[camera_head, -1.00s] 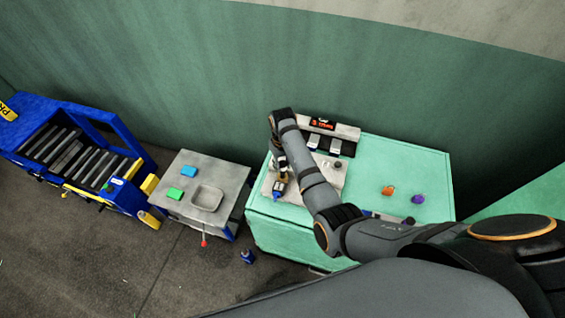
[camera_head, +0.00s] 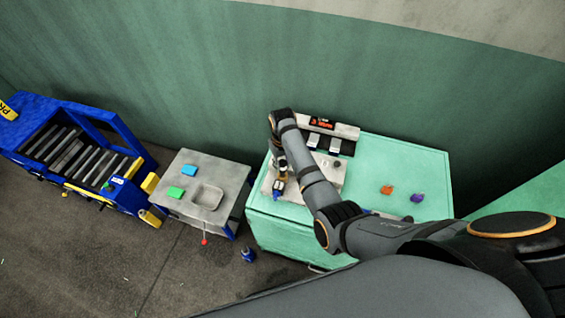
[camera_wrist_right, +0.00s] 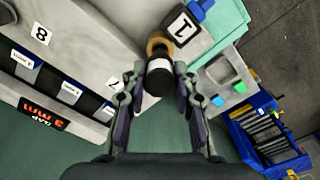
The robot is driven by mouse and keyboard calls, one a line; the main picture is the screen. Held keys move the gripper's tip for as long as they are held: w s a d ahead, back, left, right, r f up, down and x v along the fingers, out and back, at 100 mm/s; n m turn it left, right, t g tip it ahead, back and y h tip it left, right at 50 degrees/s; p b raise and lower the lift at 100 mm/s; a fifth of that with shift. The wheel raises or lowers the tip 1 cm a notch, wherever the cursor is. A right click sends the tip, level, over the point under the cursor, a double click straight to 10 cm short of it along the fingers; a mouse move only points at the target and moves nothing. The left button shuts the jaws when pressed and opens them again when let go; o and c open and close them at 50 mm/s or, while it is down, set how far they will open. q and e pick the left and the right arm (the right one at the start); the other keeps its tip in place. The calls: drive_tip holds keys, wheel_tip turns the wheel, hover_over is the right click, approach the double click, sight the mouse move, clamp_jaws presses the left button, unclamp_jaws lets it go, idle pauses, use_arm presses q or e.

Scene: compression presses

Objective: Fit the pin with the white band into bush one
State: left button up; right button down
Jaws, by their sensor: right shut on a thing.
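In the right wrist view my right gripper (camera_wrist_right: 161,78) is shut on a dark pin (camera_wrist_right: 160,83) with a white band (camera_wrist_right: 158,64) near its far end. A brass-coloured ring, bush one (camera_wrist_right: 157,40), lies straight beyond the pin, beside a plate marked 1 (camera_wrist_right: 182,27). The pin's far end overlaps the ring in this view; I cannot tell whether it is inside or just in front. In the head view my right gripper (camera_head: 281,172) is small, over the left part of the grey fixture plate (camera_head: 328,180), and the pin is not clear. My left gripper is not in view.
A display reading 3 mm (camera_wrist_right: 40,115) and labelled slots (camera_wrist_right: 70,90) stand beside the fixture. An orange piece (camera_head: 387,190) and a purple piece (camera_head: 417,197) lie right on the green bench (camera_head: 400,160). A grey side table (camera_head: 226,178) stands left.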

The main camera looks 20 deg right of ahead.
sight(282, 170)
drive_tip(key=shift+f+b, duration=1.25)
drive_tip(key=shift+f, duration=0.95)
drive_tip(key=c, duration=1)
unclamp_jaws()
drive_tip(key=shift+o, duration=0.2)
wheel_tip(282, 170, up, 12)
